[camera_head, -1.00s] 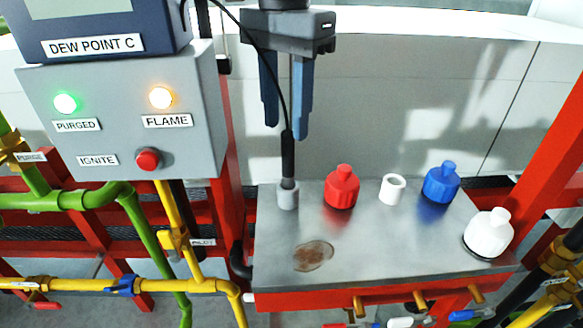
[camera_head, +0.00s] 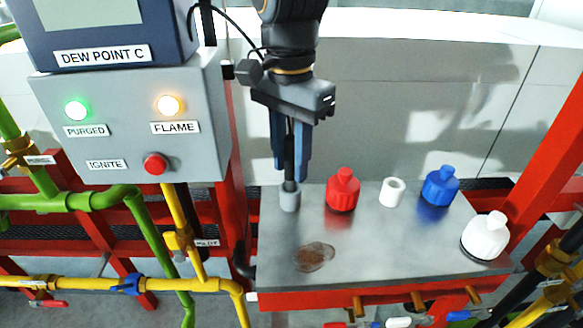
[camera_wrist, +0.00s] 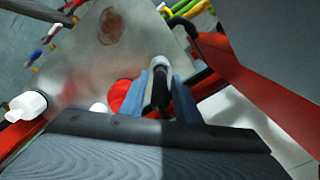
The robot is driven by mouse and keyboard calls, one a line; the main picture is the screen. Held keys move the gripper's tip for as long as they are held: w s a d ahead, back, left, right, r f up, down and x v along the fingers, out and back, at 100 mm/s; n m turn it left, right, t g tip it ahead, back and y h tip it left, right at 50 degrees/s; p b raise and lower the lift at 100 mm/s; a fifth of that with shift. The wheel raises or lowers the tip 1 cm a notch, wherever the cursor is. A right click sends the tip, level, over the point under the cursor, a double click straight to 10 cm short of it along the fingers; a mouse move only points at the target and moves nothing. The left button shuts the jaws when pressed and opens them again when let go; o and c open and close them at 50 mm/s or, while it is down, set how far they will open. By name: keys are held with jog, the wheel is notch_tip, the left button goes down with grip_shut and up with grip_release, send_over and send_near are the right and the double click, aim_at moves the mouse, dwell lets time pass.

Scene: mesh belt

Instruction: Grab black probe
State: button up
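The black probe (camera_head: 289,163) stands upright in a grey round holder (camera_head: 290,198) at the left end of the metal bench top. A thin black cable runs up from it. My gripper (camera_head: 290,172) points down, its two blue fingers on either side of the probe, tips just above the holder. In the wrist view the probe (camera_wrist: 159,92) lies between the fingers, with a narrow pale strip beside it. The fingers look open around it; firm contact is not visible.
On the metal top (camera_head: 380,245) are a red bottle (camera_head: 343,191), a white ring (camera_head: 392,191), a blue bottle (camera_head: 440,187), a white bottle (camera_head: 486,236) and a brown stain (camera_head: 315,257). A grey control box (camera_head: 130,125) stands close on the left. A red post (camera_head: 550,145) rises at right.

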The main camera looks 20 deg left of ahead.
grip_shut()
